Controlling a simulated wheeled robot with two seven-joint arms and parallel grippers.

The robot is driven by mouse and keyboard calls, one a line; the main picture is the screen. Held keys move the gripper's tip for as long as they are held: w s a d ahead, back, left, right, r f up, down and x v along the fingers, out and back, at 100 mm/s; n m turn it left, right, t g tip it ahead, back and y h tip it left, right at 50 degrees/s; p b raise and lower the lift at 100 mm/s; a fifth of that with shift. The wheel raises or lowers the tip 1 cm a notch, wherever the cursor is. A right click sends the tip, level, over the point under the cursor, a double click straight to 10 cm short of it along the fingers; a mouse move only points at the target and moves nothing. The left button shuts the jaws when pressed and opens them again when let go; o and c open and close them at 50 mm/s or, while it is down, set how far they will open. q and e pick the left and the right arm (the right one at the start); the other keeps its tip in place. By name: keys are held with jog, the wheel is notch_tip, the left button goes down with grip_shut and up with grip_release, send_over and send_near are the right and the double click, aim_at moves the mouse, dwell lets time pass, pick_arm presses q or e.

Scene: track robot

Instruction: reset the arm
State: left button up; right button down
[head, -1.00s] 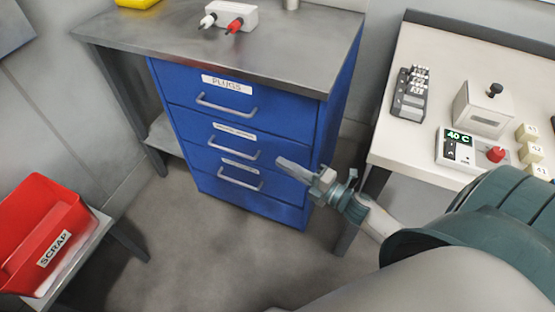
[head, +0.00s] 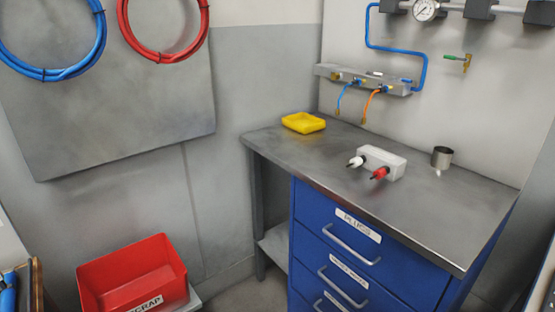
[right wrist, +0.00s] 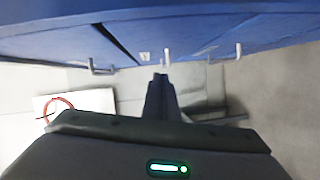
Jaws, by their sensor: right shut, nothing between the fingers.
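My right gripper (right wrist: 160,80) shows in the right wrist view, with its fingers together and nothing between them. Above it in that view is the blue drawer cabinet (right wrist: 200,30), with metal handles on its face. I cannot tell how far the fingertips are from the cabinet. In the head view neither gripper is visible. The blue cabinet (head: 317,220) stands there under the grey bench top, and its drawers look closed. The top drawer carries the label PLUGS (head: 358,226).
On the bench top (head: 420,215) are a yellow tray (head: 303,123), a white block (head: 382,161) with white and red plugs, and a metal cup (head: 442,158). A red scrap bin (head: 135,275) is lower left. Hoses and a gauge (head: 426,10) are on the walls.

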jog(key=s+a+f+m+g+h+p, duration=0.15)
jog(key=s+f+m, duration=0.3)
jog(key=f, duration=0.45)
jog(key=s+a+f+m+g+h+p, duration=0.1)
jog(key=s+f+m+g+h, duration=0.15)
jog(key=f+m, duration=0.45)
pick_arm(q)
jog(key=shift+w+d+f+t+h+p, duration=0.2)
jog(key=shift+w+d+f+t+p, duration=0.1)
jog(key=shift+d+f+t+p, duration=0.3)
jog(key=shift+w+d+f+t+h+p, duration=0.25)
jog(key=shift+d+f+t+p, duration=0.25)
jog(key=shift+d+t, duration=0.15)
pick_arm(e)
jog(key=s+a+f+m+g, duration=0.2)
jog(key=s+a+f, duration=0.3)
jog(key=s, duration=0.3)
jog(key=s+a+f+m+g, duration=0.3)
jog(key=s+a+f+g, duration=0.1)
jog(key=s+f, duration=0.3)
jog(key=shift+s+a+f+g+y, duration=0.3)
jog(key=shift+s+a+f+g, duration=0.1)
jog(key=shift+a+f, duration=0.4)
